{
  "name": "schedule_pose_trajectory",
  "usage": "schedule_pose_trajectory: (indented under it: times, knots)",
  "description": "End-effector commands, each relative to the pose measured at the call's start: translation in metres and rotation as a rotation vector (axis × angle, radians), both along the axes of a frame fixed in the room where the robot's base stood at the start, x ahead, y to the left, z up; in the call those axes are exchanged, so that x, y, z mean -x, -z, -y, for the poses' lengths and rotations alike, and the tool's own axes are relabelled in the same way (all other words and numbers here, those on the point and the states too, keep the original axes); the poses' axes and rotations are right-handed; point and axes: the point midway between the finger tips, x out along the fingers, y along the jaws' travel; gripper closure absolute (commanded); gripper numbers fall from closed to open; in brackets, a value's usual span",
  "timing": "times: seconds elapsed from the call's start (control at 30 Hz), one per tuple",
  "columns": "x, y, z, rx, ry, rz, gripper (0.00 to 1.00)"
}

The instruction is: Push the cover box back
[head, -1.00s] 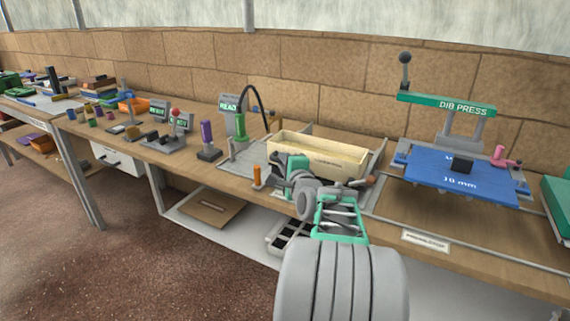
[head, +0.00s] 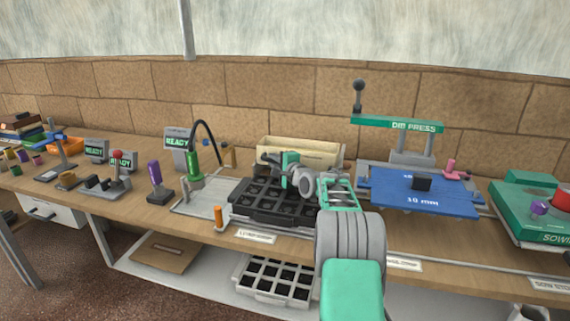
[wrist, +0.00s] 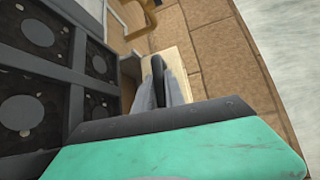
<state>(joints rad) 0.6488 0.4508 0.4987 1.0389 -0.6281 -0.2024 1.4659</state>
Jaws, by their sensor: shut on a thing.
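The cover box (head: 300,148) is a cream, open-topped box at the back of the bench, near the brick wall. A black tray (head: 265,205) with round-marked cells lies bare in front of it. My gripper (head: 270,158) is at the front side of the box, over the tray's back part. The exact contact is partly hidden by the fingers and my green gripper body.
A green post (head: 194,165) with a black curved hose stands left of the tray. A short orange peg (head: 218,217) stands at its front left. The blue press (head: 420,190) is close on the right. A second celled tray (head: 275,278) sits on the shelf below.

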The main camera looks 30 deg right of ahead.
Motion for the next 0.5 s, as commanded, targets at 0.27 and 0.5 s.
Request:
schedule_pose_trajectory:
  times: [0.27,0.5]
  knots:
    - [-0.004,0.0,0.008,-0.001,-0.005,0.001,1.0]
    - [-0.001,-0.001,0.014,0.0,0.002,0.003,1.0]
